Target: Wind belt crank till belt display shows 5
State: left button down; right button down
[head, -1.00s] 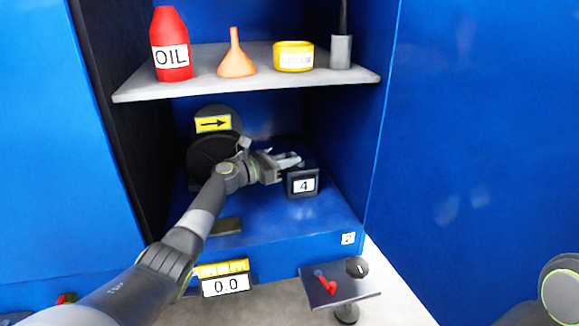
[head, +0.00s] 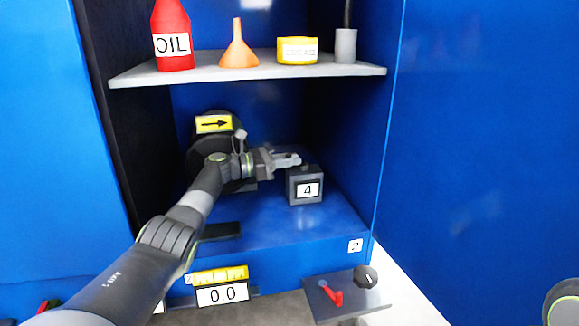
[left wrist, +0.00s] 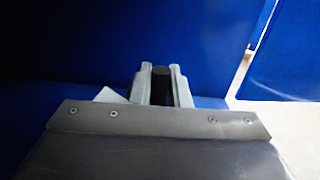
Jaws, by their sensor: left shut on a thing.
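The belt crank is a dark round wheel (head: 203,138) at the back of the blue bay, under a yellow sign with a right-pointing arrow (head: 213,124). My left arm covers much of it. My left gripper (head: 288,160) is to the right of the wheel. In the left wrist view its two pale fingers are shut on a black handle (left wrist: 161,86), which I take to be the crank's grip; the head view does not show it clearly. The belt display (head: 306,189), a dark box right below the gripper, reads 4. My right gripper is out of view.
A grey shelf (head: 130,76) above holds an oil bottle (head: 172,38), an orange funnel (head: 238,52), a yellow tin (head: 297,50) and a grey can (head: 345,45). In front are a 0.0 readout (head: 222,294) and a small panel (head: 350,301) with a red lever and knob.

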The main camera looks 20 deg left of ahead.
pick_arm(q)
jog(key=shift+d, duration=0.1)
dwell(0.3)
jog(key=c, duration=1.4)
grip_release()
jog(key=shift+c, duration=0.2)
jog(key=shift+s+a+r+p, duration=0.1)
jog(key=shift+s+a+p, duration=0.1)
jog(key=shift+a+p, duration=0.15)
jog(key=p+v, duration=0.4)
jog(key=v, duration=0.2)
jog(key=shift+s+a, duration=0.3)
jog(key=shift+o, duration=0.2)
